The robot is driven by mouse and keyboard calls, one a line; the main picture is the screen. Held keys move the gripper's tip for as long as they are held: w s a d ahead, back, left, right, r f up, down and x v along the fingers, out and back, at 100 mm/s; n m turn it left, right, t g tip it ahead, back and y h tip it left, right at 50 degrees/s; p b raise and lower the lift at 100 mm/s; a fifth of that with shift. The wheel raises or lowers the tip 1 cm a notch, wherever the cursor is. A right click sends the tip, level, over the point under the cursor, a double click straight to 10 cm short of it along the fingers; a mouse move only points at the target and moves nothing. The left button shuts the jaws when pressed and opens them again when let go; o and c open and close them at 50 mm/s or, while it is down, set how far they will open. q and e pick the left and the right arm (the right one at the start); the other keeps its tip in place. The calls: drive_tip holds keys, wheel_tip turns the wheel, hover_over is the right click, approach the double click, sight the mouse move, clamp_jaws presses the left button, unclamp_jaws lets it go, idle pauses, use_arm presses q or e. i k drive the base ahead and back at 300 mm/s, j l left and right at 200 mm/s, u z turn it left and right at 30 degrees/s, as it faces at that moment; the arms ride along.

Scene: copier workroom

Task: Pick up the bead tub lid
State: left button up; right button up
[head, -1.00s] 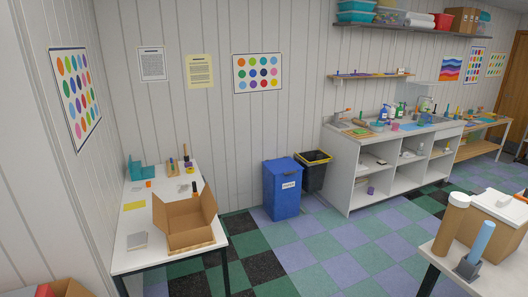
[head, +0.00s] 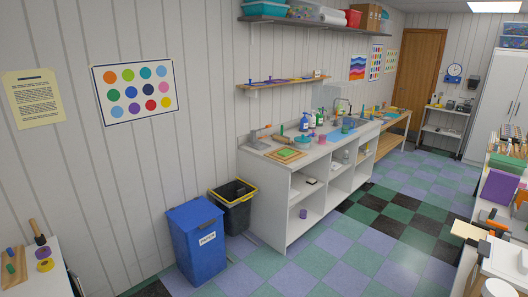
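I cannot make out a bead tub lid for certain in the head view. Small items stand on the white counter (head: 265,160) along the back wall, among them a teal round container (head: 302,142), a pink cup (head: 312,137) and a green-and-wood board (head: 286,155). They are too small to tell which, if any, is a tub or its lid. Neither of my grippers shows in the view.
A blue bin (head: 196,243) and a black bin with a yellow rim (head: 232,212) stand left of the counter. A white table corner (head: 55,282) is at lower left. Cluttered work surfaces line the right edge. The checkered floor (head: 335,243) between is clear.

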sight(302, 139)
drive_tip(key=i+l+z, duration=0.1)
drive_tip(key=i+z, duration=0.15)
drive_tip(key=i, duration=0.25)
drive_tip(key=i+z, duration=0.25)
drive_tip(key=i, duration=0.3)
drive_tip(key=i+j+z, duration=0.1)
drive_tip(key=i+z, duration=0.15)
drive_tip(key=i, duration=0.25)
drive_tip(key=i+j+z, duration=0.25)
drive_tip(key=i, duration=0.25)
drive_tip(key=i+j+z, duration=0.25)
drive_tip(key=i, duration=0.25)
drive_tip(key=i+l, duration=0.1)
drive_tip(key=i, duration=0.45)
drive_tip(key=i+l, duration=0.1)
drive_tip(key=i, duration=0.45)
drive_tip(key=i+l, duration=0.1)
drive_tip(key=i, duration=0.45)
drive_tip(key=i+l, duration=0.1)
drive_tip(key=i, duration=0.45)
drive_tip(key=u, duration=0.05)
